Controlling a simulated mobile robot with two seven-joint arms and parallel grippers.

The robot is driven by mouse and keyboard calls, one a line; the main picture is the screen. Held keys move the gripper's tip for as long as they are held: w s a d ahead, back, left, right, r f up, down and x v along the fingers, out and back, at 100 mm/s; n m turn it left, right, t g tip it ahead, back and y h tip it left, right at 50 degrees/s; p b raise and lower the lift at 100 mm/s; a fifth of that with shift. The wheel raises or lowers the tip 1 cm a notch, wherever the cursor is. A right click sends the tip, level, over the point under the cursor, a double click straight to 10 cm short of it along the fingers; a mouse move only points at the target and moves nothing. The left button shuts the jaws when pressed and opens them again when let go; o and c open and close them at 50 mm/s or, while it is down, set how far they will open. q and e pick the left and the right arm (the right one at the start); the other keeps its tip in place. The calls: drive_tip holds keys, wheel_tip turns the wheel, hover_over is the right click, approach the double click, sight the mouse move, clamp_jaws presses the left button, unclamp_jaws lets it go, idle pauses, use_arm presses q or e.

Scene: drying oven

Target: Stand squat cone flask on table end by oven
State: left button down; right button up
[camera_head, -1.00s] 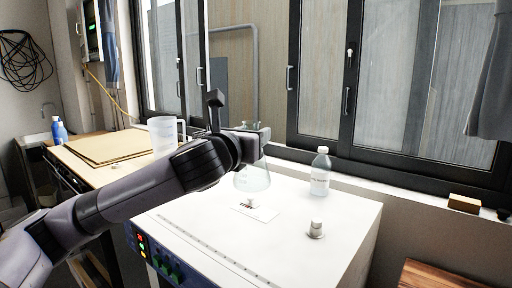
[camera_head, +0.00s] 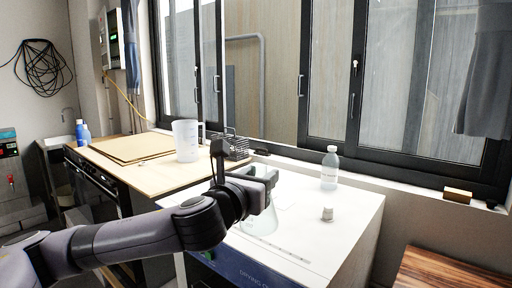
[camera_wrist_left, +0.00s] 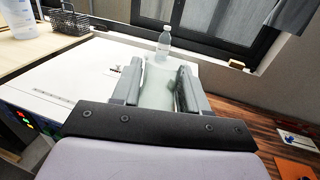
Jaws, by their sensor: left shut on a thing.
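The clear squat cone flask (camera_head: 262,222) is in my left gripper (camera_head: 264,176). It appears over the front part of the white oven top in the head view. I cannot tell whether its base touches the surface. In the left wrist view my left gripper (camera_wrist_left: 159,70) has its two fingers on either side of the flask (camera_wrist_left: 158,92), which looks upright. The drying oven (camera_head: 345,215) stands right of the wooden table (camera_head: 150,175). The table end by the oven is partly hidden behind my arm. My right gripper is out of view.
On the table stand a clear plastic beaker (camera_head: 186,142), a dark wire basket (camera_head: 236,148) and a flat brown board (camera_head: 130,148). A bottle (camera_head: 330,168) and a small white-grey knob (camera_head: 327,214) are on the oven top. The window wall lies behind.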

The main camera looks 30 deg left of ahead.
use_arm(q)
drive_tip(key=s+d+f+h, duration=0.1)
drive_tip(key=s+d+f, duration=0.2)
drive_tip(key=f, duration=0.4)
drive_tip(key=s+d+f+m+h, duration=0.1)
drive_tip(key=s+d+f, duration=0.3)
drive_tip(key=f, duration=0.4)
drive_tip(key=s+d+f+h, duration=0.1)
drive_tip(key=s+d+f, duration=0.2)
drive_tip(key=f, duration=0.5)
drive_tip(key=shift+s+d+m, duration=0.2)
drive_tip(key=shift+d+m, duration=0.1)
drive_tip(key=shift+d, duration=0.35)
